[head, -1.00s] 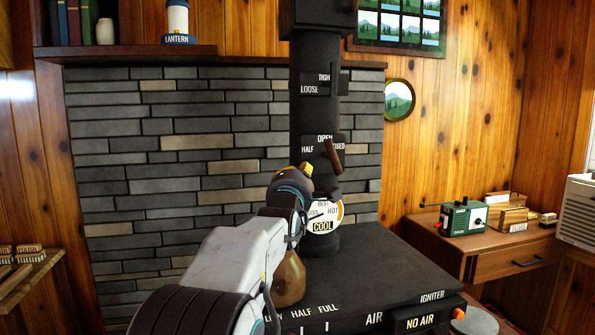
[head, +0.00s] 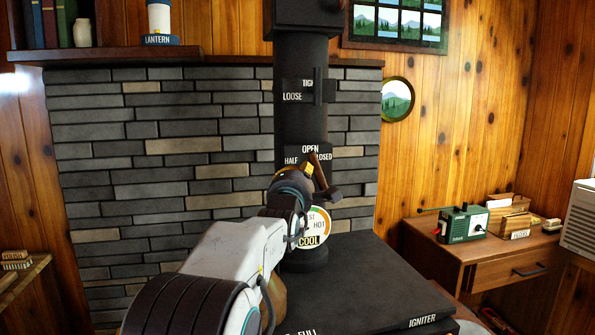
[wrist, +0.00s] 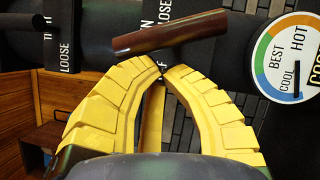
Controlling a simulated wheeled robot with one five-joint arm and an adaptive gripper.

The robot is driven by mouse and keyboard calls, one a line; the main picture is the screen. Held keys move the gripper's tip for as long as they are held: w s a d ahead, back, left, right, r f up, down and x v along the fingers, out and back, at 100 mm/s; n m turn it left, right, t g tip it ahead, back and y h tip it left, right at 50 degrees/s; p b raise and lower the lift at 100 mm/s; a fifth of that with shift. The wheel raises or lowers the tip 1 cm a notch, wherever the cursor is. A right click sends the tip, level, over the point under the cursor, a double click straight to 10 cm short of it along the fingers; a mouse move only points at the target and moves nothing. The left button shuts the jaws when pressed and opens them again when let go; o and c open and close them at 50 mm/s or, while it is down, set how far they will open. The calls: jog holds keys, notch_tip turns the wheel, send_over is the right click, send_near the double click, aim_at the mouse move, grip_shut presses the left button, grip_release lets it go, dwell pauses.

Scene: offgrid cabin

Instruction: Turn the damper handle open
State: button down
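The damper handle (head: 321,174) is a brown bar on the black stovepipe. It slants in front of the damper plate (head: 308,151), which reads HALF, OPEN and CLOSED, and covers the first letters of CLOSED. In the wrist view the handle (wrist: 170,37) lies crosswise just beyond my fingertips. My gripper (wrist: 161,68) has yellow ridged fingers whose tips meet, with nothing seen between them. In the head view my gripper (head: 308,169) is just left of the handle, overlapping it in the picture. I cannot tell whether they touch.
A round gauge (head: 314,225) with its pointer near COOL sits on the pipe below. A LOOSE/TIGHT plate (head: 293,97) with a dark lever is above. The black stove top (head: 350,275) spreads below my arm. A wooden desk (head: 480,262) stands at the right.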

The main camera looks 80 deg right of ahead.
jog(key=shift+s+r, duration=0.1)
jog(key=shift+r, duration=0.05)
jog(key=shift+s+d+r+m+y, duration=0.15)
jog(key=shift+s+r+m+y, duration=0.15)
jog(key=shift+s+r+m, duration=0.45)
jog(key=shift+w, duration=0.1)
jog(key=shift+w, duration=0.1)
